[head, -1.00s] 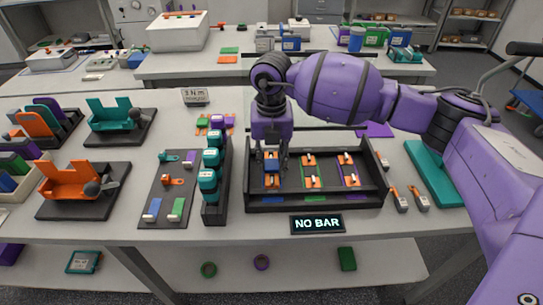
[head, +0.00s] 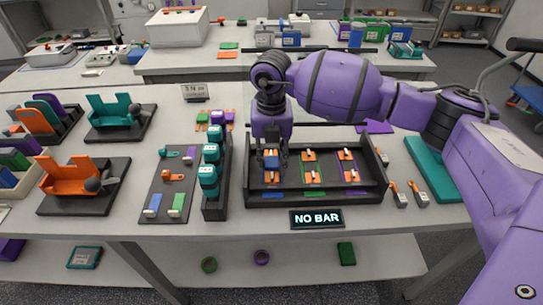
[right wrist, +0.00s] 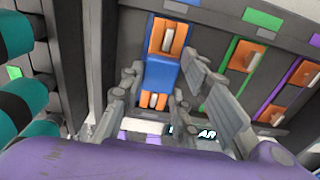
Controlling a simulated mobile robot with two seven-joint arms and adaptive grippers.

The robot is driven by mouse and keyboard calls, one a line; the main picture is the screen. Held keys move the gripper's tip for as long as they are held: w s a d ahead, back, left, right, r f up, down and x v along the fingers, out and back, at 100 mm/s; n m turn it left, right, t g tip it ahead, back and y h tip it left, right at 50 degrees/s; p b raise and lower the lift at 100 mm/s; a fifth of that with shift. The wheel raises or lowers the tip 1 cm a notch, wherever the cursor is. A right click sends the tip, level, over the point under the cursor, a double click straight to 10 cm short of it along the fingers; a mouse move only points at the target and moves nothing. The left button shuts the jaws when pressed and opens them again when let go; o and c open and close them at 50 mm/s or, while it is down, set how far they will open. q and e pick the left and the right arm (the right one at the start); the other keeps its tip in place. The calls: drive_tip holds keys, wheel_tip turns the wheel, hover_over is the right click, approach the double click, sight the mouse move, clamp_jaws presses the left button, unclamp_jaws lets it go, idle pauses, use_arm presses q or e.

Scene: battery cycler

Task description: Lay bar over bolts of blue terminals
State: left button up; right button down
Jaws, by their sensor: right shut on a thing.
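My right gripper (head: 272,158) points down into the left lane of a black tray (head: 318,199). Its fingers (right wrist: 158,75) are shut on a blue bar (right wrist: 162,76), which also shows in the head view (head: 271,162). The bar lies along the lane, between two orange terminals. The far terminal (right wrist: 168,38) has a pale bolt showing. At the near terminal (right wrist: 154,99) pale bolt parts show at the bar's near end. I cannot tell whether the bar rests fully on the bolts. My left gripper is not in view.
Green-marked (head: 309,155) and purple-marked (head: 346,155) terminals stand to the right in the tray. A rack of teal cylinders (head: 210,172) stands close on the left. A display (head: 317,218) reading NO BAR sits in front.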

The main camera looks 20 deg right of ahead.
drive_tip(key=shift+f, duration=0.3)
drive_tip(key=c, duration=1.2)
unclamp_jaws()
wheel_tip(320, 180, up, 12)
